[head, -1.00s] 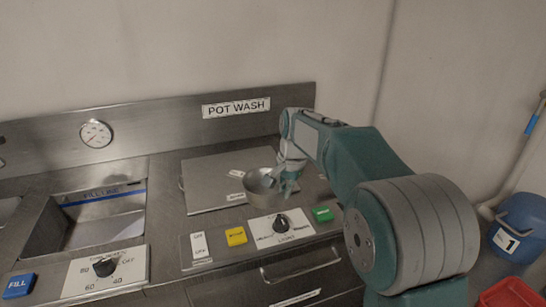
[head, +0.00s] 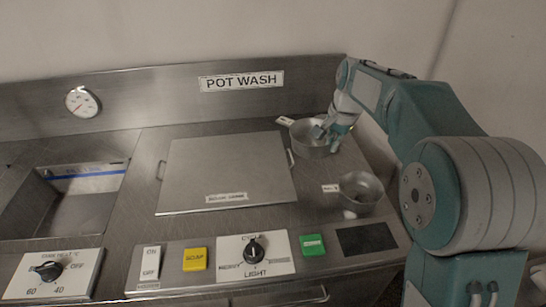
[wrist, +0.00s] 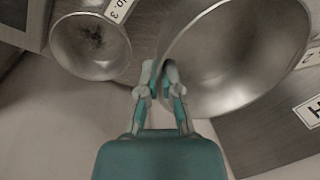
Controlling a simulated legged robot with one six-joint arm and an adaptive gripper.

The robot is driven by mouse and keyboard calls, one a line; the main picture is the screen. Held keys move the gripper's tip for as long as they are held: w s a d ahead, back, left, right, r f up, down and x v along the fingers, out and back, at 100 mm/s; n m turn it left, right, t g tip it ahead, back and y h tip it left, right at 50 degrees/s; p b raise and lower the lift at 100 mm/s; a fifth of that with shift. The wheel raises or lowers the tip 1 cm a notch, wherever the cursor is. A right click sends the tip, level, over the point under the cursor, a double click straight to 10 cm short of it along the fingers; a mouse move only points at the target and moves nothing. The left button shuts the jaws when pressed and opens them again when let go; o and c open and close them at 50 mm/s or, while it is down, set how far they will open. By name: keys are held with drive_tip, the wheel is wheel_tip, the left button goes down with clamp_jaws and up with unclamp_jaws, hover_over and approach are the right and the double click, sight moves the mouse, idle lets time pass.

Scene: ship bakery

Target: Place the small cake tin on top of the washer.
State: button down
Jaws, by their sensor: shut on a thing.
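My gripper (head: 326,132) is shut on the rim of the larger metal tin (head: 305,146), right of the back right corner of the washer's flat lid (head: 228,165). A white tag sticks out to its left. I cannot tell whether this tin rests on the counter or hangs just above it. The smaller metal tin (head: 362,196), with its own white tag, is nearer, right of the lid's front. In the wrist view my fingers (wrist: 163,88) pinch the edge of the larger tin (wrist: 235,60); the smaller tin (wrist: 88,48) is at upper left. The lid is empty.
A control panel with a dial (head: 254,249), yellow button (head: 194,259) and green button (head: 312,244) runs along the front. An open sink basin (head: 75,210) is at left. A steel backsplash with a POT WASH sign (head: 242,81) and a gauge (head: 83,102) stands behind.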

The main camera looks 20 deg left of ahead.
drive_tip(key=shift+w+a, duration=0.1)
drive_tip(key=shift+a, duration=0.05)
drive_tip(key=w+d+f, duration=0.2)
drive_tip(key=w, duration=0.1)
drive_tip(key=w+d+f, duration=0.2)
drive_tip(key=w+f, duration=0.1)
drive_tip(key=w, duration=0.1)
drive_tip(key=w+d+f, duration=0.2)
drive_tip(key=w+f, duration=0.1)
drive_tip(key=shift+w+d+f, duration=0.25)
drive_tip(key=shift+w, duration=0.1)
drive_tip(key=shift+w+f, duration=0.3)
drive_tip(key=shift+f, duration=0.15)
drive_tip(key=f, duration=0.3)
drive_tip(key=shift+w+d+f, duration=0.25)
drive_tip(key=shift+d+f, duration=0.05)
drive_tip(key=shift+f, duration=0.05)
drive_tip(key=c, duration=0.8)
unclamp_jaws()
drive_tip(key=shift+a, duration=0.1)
wheel_tip(320, 180, up, 12)
drive_tip(key=s+d, duration=0.1)
drive_tip(key=shift+d, duration=0.35)
